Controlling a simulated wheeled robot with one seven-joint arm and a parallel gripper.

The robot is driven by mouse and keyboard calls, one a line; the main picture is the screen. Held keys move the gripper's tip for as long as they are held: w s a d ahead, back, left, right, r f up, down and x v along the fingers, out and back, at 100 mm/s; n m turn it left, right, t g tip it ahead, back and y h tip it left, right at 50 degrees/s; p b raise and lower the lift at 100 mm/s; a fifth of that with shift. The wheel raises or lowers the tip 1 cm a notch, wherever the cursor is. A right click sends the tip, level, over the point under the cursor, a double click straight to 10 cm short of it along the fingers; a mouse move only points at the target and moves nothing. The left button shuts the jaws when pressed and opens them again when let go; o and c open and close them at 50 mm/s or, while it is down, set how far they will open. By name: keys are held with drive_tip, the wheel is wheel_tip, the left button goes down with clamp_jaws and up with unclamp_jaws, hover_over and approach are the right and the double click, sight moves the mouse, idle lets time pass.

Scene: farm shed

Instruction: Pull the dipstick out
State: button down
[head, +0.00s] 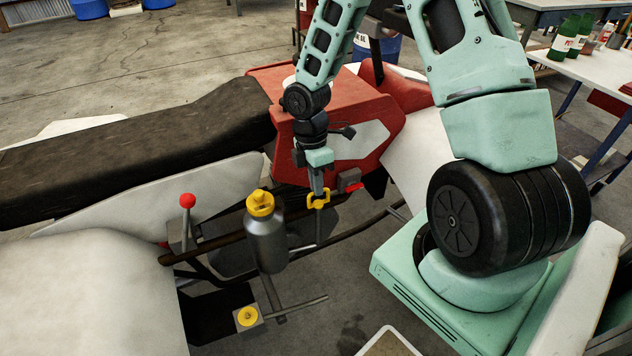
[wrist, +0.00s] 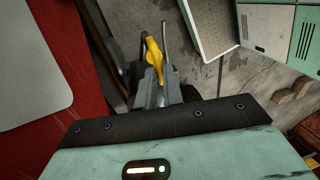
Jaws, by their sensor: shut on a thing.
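The dipstick (head: 318,200) has a yellow ring-shaped handle and stands beside the red body of the vehicle, in the middle of the head view. A thin grey rod shows below the handle. My gripper (head: 317,192) points down from above and is shut on the handle. In the wrist view the yellow handle (wrist: 154,58) sits between the tips of my gripper (wrist: 157,82). I cannot tell how much of the rod is inside its tube.
A grey bottle with a yellow cap (head: 266,235) stands left of the dipstick. A small red part (head: 354,187) is close to the right of my gripper. A work table (head: 600,72) stands at the right.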

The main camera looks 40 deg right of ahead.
wheel_tip(320, 180, up, 9)
drive_tip(key=p, duration=0.8)
drive_tip(key=shift+f+p, duration=0.15)
drive_tip(key=shift+p, duration=0.15)
drive_tip(key=c, duration=1.5)
unclamp_jaws()
wheel_tip(320, 180, up, 17)
drive_tip(key=p, duration=0.1)
hover_over(316, 201)
drive_tip(key=w, duration=0.3)
drive_tip(key=shift+w+d, duration=0.1)
drive_tip(key=shift+d, duration=0.3)
